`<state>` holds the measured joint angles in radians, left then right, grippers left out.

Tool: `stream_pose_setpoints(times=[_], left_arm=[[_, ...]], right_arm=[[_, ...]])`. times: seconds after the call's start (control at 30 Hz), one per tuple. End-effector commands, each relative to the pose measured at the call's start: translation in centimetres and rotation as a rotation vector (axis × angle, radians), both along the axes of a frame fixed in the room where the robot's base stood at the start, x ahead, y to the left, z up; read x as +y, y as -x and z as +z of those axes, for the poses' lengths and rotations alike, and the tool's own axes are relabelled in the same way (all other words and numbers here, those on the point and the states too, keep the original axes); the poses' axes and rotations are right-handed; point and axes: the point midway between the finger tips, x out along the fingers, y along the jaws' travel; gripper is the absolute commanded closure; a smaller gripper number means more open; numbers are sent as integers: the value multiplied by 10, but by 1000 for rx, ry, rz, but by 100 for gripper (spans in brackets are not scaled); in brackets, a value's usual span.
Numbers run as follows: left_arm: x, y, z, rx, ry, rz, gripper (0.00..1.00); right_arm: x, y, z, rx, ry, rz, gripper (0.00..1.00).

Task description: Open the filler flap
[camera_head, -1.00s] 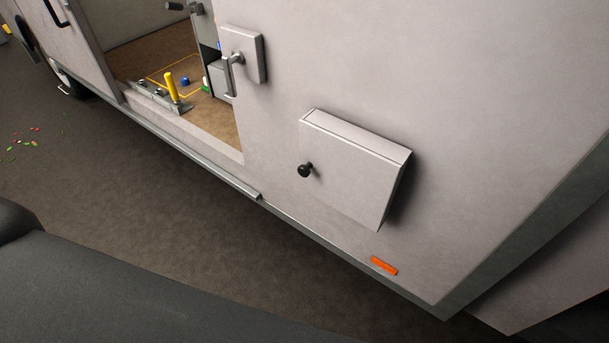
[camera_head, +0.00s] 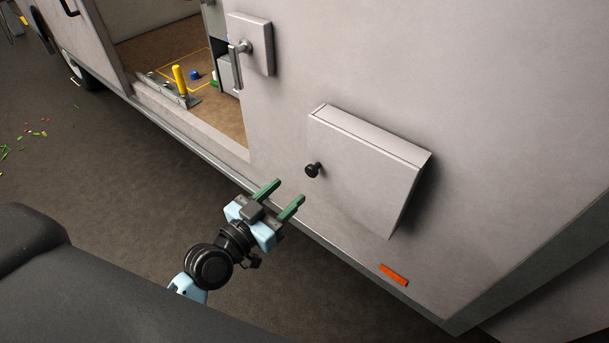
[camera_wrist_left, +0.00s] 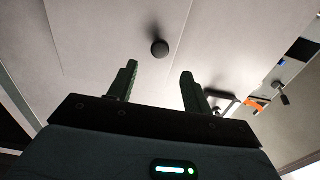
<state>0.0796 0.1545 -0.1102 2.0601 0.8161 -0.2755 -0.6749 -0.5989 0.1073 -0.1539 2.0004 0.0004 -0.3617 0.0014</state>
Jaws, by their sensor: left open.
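The filler flap (camera_head: 365,170) is a pale box-like cover on the side of the van, and it looks closed. Its round black knob (camera_head: 312,170) sits near the left edge. My left gripper (camera_head: 286,196) has green fingers, spread apart and empty, below and left of the knob and apart from it. In the left wrist view the knob (camera_wrist_left: 160,48) shows beyond and between the open fingertips (camera_wrist_left: 158,75). My right gripper is not in view.
A grey door handle (camera_head: 238,62) on a plate is up and left of the flap. Left of it is an open doorway with a yellow post (camera_head: 179,79) inside. An orange marker (camera_head: 393,275) is below the flap. Small coloured pieces lie on the ground at far left.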

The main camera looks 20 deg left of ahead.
Motion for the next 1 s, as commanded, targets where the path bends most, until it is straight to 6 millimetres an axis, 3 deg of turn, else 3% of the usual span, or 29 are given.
stream_pose_setpoints(times=[0.43, 0.87, 1.0], left_arm=[[-21, -58, 1, -1, 3, 0, 50], [-25, -67, 0, 2, 0, -1, 50], [-25, -67, 0, 2, 0, -1, 67]], right_arm=[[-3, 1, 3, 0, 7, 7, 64], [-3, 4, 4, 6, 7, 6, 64], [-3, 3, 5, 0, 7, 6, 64]])
